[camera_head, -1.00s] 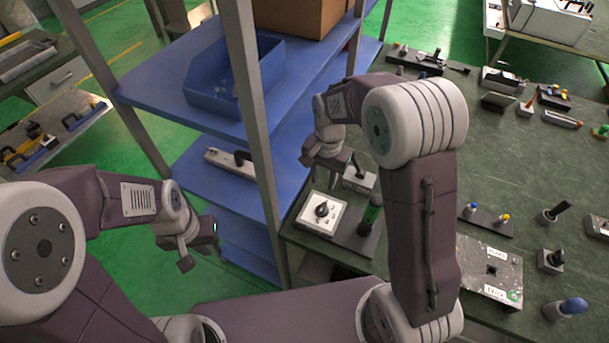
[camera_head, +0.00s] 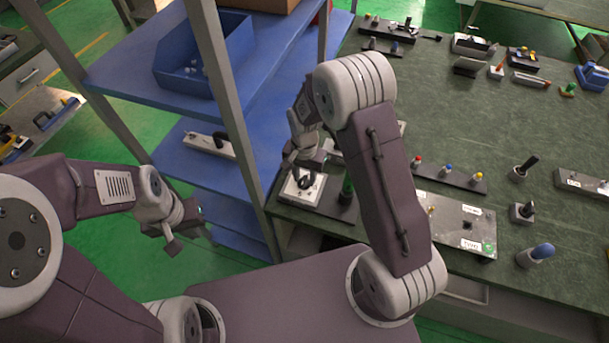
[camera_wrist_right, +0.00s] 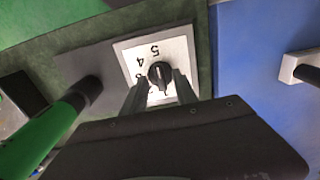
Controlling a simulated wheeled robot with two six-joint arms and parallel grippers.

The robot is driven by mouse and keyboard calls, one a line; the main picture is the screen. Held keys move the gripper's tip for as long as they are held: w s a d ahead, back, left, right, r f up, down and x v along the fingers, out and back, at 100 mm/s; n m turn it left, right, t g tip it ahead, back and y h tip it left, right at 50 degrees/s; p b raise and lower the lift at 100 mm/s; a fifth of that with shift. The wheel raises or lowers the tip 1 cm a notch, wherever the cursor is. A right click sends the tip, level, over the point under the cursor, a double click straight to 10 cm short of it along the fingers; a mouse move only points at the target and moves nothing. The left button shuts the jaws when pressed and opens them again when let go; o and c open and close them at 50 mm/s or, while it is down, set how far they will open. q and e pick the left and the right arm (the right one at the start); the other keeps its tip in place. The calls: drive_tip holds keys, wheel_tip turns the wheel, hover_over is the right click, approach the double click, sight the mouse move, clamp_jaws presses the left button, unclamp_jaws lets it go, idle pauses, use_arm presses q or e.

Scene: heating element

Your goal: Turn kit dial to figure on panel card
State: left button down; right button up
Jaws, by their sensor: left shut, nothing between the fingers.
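The kit dial is a black knob (camera_wrist_right: 160,74) on a white square plate with printed figures (camera_wrist_right: 185,48); a 5 and a 4 show in the right wrist view, and the rest are partly hidden. In the head view the plate (camera_head: 290,192) lies at the bench's left edge. My right gripper (camera_wrist_right: 161,84) is open, its fingers on either side of the knob; I cannot tell whether they touch it. My left gripper (camera_head: 183,232) is shut and empty, left of the bench near the shelf. I cannot make out a panel card for certain.
A green-handled tool (camera_wrist_right: 45,135) stands close beside the dial plate. A grey labelled panel (camera_head: 455,222) and several pegs and tools are on the bench (camera_head: 440,115). A blue shelf rack (camera_head: 130,75) with a bin (camera_head: 205,60) stands to the left.

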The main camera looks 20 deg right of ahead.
drive_tip(key=shift+w, duration=0.1)
drive_tip(key=shift+c, duration=1.3)
clamp_jaws()
drive_tip(key=shift+w+n, duration=0.1)
drive_tip(key=shift+n, duration=0.2)
drive_tip(key=n+p, duration=0.1)
drive_tip(key=n, duration=0.2)
drive_tip(key=shift+r, duration=0.1)
drive_tip(key=shift+w+a+n+p, duration=0.15)
drive_tip(key=shift+n+p, duration=0.3)
drive_tip(key=shift+n, duration=2.05)
